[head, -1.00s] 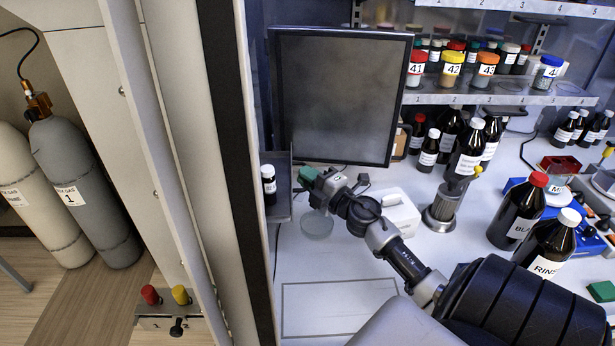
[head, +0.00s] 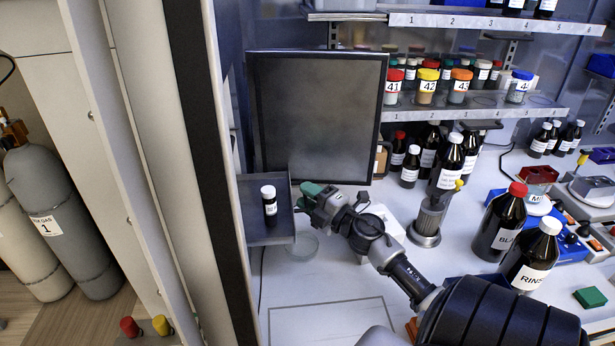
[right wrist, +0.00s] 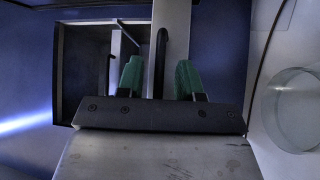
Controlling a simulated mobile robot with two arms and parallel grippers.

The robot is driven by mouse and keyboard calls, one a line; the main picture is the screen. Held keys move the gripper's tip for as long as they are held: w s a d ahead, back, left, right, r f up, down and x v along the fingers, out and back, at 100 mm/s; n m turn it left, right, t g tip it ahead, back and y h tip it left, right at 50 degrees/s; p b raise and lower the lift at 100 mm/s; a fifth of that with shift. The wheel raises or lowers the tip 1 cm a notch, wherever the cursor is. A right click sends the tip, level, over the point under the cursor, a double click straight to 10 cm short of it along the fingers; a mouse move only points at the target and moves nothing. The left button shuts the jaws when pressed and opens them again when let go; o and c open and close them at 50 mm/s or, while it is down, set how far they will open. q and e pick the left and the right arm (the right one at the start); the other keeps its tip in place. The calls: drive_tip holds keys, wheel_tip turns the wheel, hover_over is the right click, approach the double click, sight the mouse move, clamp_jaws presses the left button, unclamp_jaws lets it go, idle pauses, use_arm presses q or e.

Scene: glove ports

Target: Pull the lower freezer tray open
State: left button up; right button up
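The lower freezer tray (head: 279,236) is a grey open tray, slid partly out to the right below a dark grey upper panel (head: 315,115). A small dark bottle with a white cap (head: 269,206) stands upright in it. My right gripper (head: 308,197) is at the tray's right end. In the right wrist view, its green fingers (right wrist: 158,80) stand on either side of a black bar handle (right wrist: 160,55) on the grey front. The exact finger contact is hard to see, but tray and gripper move together. My left gripper is not in view.
A clear round dish (head: 301,246) lies on the white bench just below the gripper. A metal cylinder (head: 430,218) and dark bottles (head: 500,222) stand to the right. A tall frame (head: 207,170) rises left of the tray. The bench's front area is fairly clear.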

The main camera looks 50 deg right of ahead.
drive_tip(key=shift+s+f, duration=0.15)
drive_tip(key=shift+s, duration=0.15)
drive_tip(key=s+f+b, duration=0.1)
drive_tip(key=s+b, duration=0.2)
drive_tip(key=s, duration=0.7)
drive_tip(key=shift+d, duration=0.4)
